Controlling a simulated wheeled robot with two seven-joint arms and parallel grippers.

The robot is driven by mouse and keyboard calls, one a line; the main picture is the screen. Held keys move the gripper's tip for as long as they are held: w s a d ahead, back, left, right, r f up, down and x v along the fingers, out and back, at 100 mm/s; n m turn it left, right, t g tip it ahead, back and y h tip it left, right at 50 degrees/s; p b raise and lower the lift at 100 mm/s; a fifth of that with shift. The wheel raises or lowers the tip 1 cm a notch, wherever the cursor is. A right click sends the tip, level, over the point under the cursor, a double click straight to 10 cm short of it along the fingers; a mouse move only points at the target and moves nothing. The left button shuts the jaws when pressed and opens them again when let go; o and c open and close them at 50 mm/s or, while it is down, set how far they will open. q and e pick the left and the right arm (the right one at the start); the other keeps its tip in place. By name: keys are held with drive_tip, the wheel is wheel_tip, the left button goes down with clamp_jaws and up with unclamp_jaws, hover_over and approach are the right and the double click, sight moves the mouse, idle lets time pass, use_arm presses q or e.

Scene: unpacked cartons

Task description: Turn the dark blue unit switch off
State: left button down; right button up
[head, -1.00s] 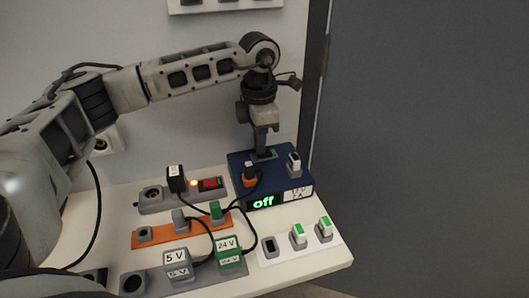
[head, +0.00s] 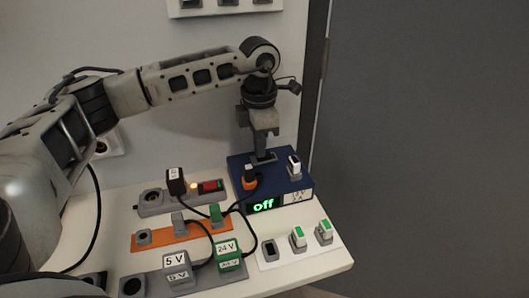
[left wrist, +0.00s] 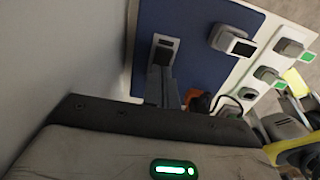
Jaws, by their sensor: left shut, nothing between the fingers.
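The dark blue unit (head: 238,162) stands at the back right of the table, and its front display (head: 263,205) reads "off" in green. Its rocker switch, at the back of its top, is mostly hidden by my gripper in the head view; it shows in the left wrist view (left wrist: 166,42) with a dark face and a pale end. My left gripper (head: 262,156) points down over the back of the unit, shut and empty. In the left wrist view its fingertips (left wrist: 160,72) are right at the switch; I cannot tell whether they touch it. My right gripper is out of view.
A white plate (head: 272,263) with green-marked switches is in front. A wall is behind.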

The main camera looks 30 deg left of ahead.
use_arm(q)
drive_tip(key=shift+r+p, duration=2.05)
drive_tip(key=shift+r, duration=1.1)
